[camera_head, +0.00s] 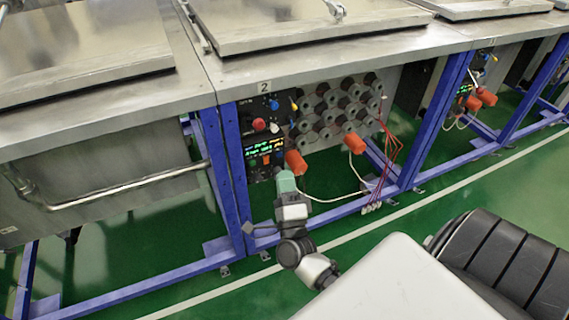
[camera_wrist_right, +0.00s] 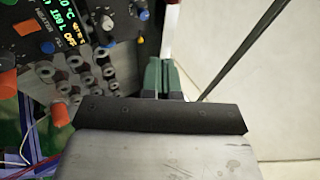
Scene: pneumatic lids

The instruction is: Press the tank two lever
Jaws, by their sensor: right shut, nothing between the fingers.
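The tank two control panel (camera_head: 265,135) is below the number 2 plate (camera_head: 264,87) at the tank's front left corner. It carries a red knob (camera_head: 259,125), a blue-tipped control (camera_head: 274,105) and a small yellow-tipped one (camera_head: 294,104). I cannot tell surely which is the lever. My right gripper (camera_head: 285,180) has green fingers and is below the panel in the head view. In the wrist view its fingers (camera_wrist_right: 164,78) are shut and empty. My left gripper is not in view.
Orange plugs (camera_head: 296,162) stick out close to my right gripper. Rows of grey sockets (camera_head: 335,105) are right of the panel. Blue frame legs (camera_head: 238,185) and cables (camera_head: 390,150) are nearby. A thin dark rod (camera_wrist_right: 240,50) crosses the wrist view. Green floor (camera_head: 470,205) lies open in front.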

